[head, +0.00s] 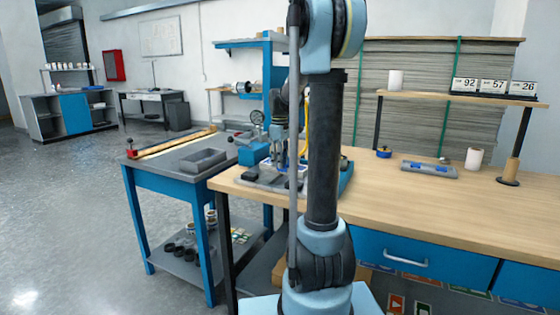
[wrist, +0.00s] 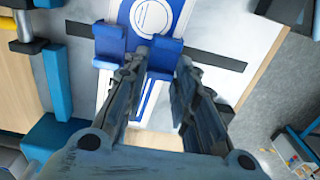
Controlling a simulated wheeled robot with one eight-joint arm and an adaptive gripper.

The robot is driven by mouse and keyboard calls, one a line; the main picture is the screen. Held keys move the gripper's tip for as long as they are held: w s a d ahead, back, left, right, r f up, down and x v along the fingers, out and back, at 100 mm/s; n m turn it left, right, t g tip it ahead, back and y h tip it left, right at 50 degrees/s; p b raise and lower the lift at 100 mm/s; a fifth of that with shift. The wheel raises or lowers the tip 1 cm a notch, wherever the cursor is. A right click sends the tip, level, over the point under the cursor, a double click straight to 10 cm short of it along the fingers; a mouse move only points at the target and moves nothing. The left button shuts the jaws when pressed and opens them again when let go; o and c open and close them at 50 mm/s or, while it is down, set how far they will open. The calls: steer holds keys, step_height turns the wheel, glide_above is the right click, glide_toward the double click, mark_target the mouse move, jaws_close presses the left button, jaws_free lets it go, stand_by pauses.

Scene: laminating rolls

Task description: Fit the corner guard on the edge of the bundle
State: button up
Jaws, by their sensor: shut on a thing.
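My gripper (head: 281,158) points down over the small workstation at the left end of the wooden bench. In the wrist view my gripper (wrist: 164,60) has its two fingers on either side of a small blue piece (wrist: 164,51), and it is shut on it. I cannot tell for sure whether this piece is the corner guard. Below it lies a blue and white printed sheet (wrist: 152,16). A big stack of grey sheets (head: 412,75) with green straps stands behind the bench; it may be the bundle. My arm hides part of it.
The wooden bench (head: 420,205) holds a grey-blue tool (head: 429,169), a blue tape roll (head: 384,152) and a white roll (head: 474,158). A shelf (head: 450,97) with number blocks stands above. A blue side table (head: 180,163) carries a grey tray (head: 203,161). The left floor is clear.

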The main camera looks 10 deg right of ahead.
steer(key=o, duration=0.8)
step_height(320, 180, up, 11)
steer(key=s+f+m+t, duration=0.1)
steer(key=s+f+m, duration=0.2)
steer(key=s, duration=0.7)
steer(key=s+f+m, duration=0.2)
steer(key=s+f, duration=0.2)
steer(key=s, duration=0.5)
steer(key=s+f+m+t, duration=0.1)
steer(key=s+f+m, duration=0.4)
steer(key=s+f, duration=1)
steer(key=shift+s+d+f+m, duration=0.2)
steer(key=shift+s+f+m, duration=0.1)
steer(key=shift+s+f, duration=0.1)
